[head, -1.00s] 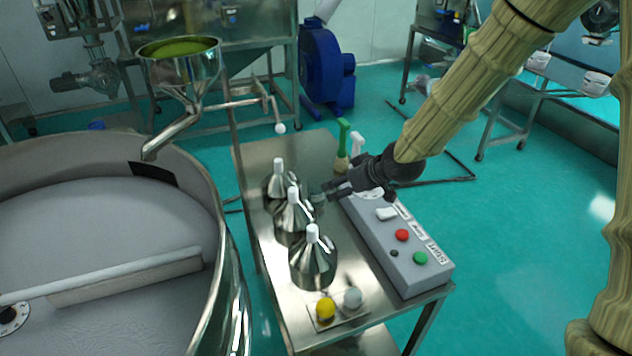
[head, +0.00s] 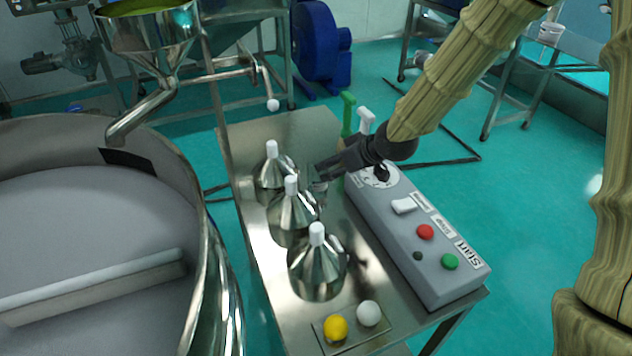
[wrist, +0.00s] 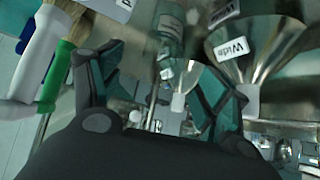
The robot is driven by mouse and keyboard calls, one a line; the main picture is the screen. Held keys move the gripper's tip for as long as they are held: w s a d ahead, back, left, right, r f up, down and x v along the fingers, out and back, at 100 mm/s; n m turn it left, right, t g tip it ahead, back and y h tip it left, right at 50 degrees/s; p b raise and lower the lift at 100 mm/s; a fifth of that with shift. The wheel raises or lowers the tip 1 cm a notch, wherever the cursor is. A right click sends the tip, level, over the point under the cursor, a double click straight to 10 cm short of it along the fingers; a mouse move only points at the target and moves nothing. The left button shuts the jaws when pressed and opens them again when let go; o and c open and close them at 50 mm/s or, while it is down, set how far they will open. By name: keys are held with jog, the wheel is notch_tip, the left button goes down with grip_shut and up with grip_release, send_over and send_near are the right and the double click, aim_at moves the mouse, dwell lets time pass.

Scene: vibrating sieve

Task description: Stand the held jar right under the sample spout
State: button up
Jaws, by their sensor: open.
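My gripper (head: 318,174) is open above the steel table, right beside the metal cone-topped containers. In the wrist view its two dark fingers stand apart (wrist: 160,90). A small clear glass-like shape, probably the jar (head: 318,190), is at the fingertips in the head view. It is faint, and I cannot tell whether it touches the fingers or the table. An angled metal spout (head: 142,115) hangs from the hopper (head: 150,30) at the left, over the sieve's rim. I cannot tell whether this is the sample spout.
Several metal cone-topped containers with white caps (head: 316,265) stand in a row on the table (head: 265,135). A grey control box (head: 415,235) lies to their right. The large round sieve (head: 90,220) fills the left.

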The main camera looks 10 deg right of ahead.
aim_at(322, 191)
jog(key=shift+p+x, duration=0.8)
jog(key=shift+x, duration=1.9)
jog(key=shift+p+x, duration=0.9)
jog(key=shift+x, duration=0.3)
jog(key=shift+p+x, duration=0.45)
jog(key=shift+x, duration=1)
jog(key=shift+a+r, duration=0.1)
jog(key=shift+c, duration=0.4)
jog(key=c, duration=1.1)
